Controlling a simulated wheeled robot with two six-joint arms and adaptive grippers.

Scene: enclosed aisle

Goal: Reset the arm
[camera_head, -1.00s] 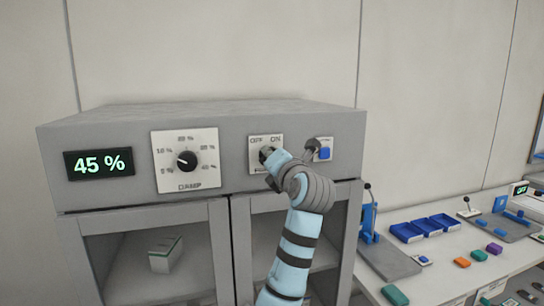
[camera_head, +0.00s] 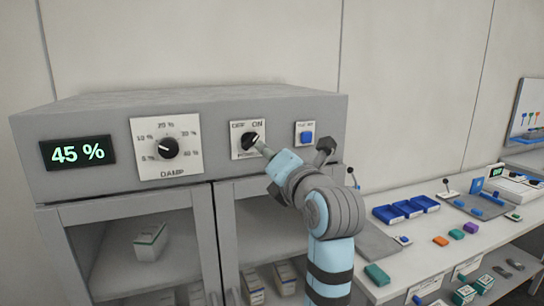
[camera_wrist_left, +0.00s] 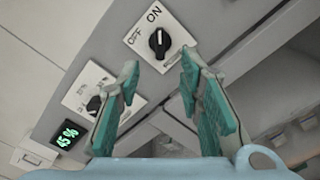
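My left gripper (camera_wrist_left: 160,78) is open and empty in the left wrist view. Its two teal fingers point at the black power knob (camera_wrist_left: 160,43) and appear short of it, with the knob ahead of the gap. The knob's white mark points roughly toward ON. In the head view, the power knob (camera_head: 250,140) sits on a white plate, and my left gripper (camera_head: 262,150) is just to its lower right, seen side-on and partly hidden by its own wrist. My right gripper is in neither view.
The grey cabinet holds a green 45 % display (camera_head: 78,153), a DAMP dial (camera_head: 168,148) and a blue button (camera_head: 307,137). Boxes stand behind its doors. A white bench (camera_head: 415,262) at right carries blue trays (camera_head: 406,210), levers and coloured blocks. Space above the cabinet is clear.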

